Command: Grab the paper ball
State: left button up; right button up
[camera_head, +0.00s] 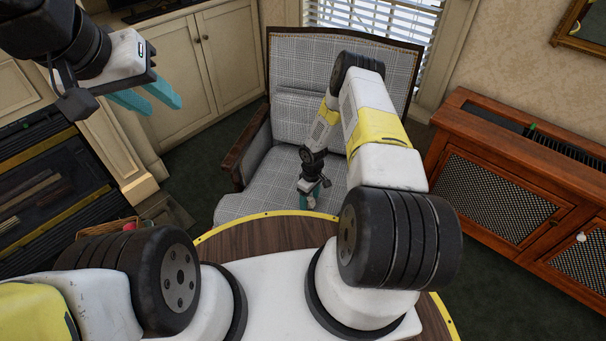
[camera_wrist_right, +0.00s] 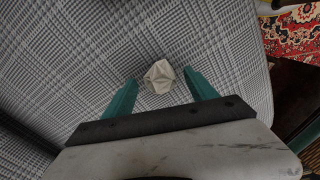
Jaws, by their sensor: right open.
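The paper ball (camera_wrist_right: 159,76) is a small, crumpled off-white lump lying on the checked seat of the armchair (camera_head: 262,188). In the right wrist view it sits just past and between the teal fingers of my right gripper (camera_wrist_right: 162,92), which are open with nothing between them but seat and ball. In the head view my right gripper (camera_head: 309,198) hangs low over the chair seat, and the ball is not visible there. My left gripper (camera_head: 148,97) is raised at the upper left, its teal fingers pointing right, apparently apart and empty.
The armchair has a dark wooden arm (camera_head: 248,145) on its left and a tall checked back. A wooden radiator cabinet (camera_head: 510,180) stands to the right. Cream cupboards (camera_head: 205,70) are behind left, and a dark fireplace (camera_head: 50,180) is at the left. A patterned red rug (camera_wrist_right: 292,32) shows beyond the seat.

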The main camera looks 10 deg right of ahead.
jog(key=c, duration=1.4)
jog(key=shift+r, duration=0.1)
jog(key=shift+c, duration=0.2)
